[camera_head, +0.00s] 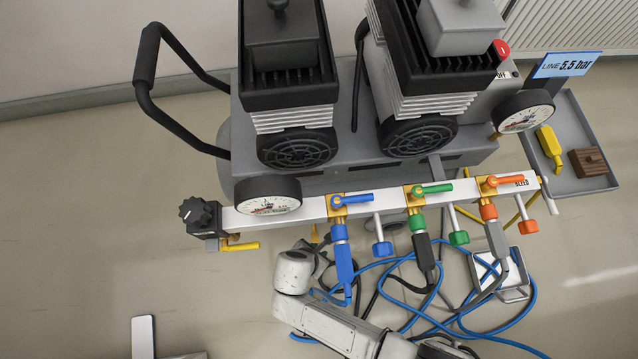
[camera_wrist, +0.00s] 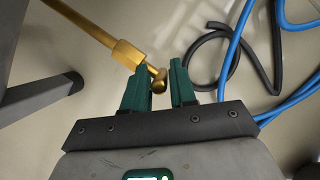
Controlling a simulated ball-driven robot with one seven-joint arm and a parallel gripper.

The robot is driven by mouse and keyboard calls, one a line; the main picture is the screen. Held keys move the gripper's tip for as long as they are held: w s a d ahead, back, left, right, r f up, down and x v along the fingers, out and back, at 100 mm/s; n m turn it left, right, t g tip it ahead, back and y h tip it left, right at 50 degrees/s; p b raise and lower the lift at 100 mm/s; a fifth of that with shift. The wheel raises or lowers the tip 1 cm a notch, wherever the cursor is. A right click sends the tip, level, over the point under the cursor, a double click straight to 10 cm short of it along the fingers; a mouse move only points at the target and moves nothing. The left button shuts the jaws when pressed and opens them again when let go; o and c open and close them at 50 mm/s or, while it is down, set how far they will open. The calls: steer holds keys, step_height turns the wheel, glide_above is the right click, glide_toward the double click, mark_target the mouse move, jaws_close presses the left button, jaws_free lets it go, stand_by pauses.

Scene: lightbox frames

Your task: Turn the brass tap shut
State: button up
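In the wrist view a brass tap (camera_wrist: 128,53) sits at the end of a thin brass pipe coming from the upper left. Its short rounded handle (camera_wrist: 158,83) reaches between the two green fingertips of my gripper (camera_wrist: 162,75). The fingers are apart. The handle is close to the left finger, possibly touching it, with a gap to the right finger. In the head view, a small brass-coloured piece (camera_head: 315,234) shows below the manifold beside my arm and may be this tap; I cannot tell. My gripper cannot be made out there.
A white manifold (camera_head: 388,204) carries blue (camera_head: 352,199), green (camera_head: 432,189) and orange (camera_head: 502,181) levers. Blue hoses (camera_head: 530,290) and dark hoses lie tangled below it. A yellow lever (camera_head: 241,246) is under its left end. The compressor (camera_head: 350,120) stands behind.

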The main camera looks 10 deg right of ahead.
steer(key=shift+b+x, duration=0.4)
steer(key=shift+x, duration=0.65)
steer(key=shift+c, duration=0.3)
jaws_close()
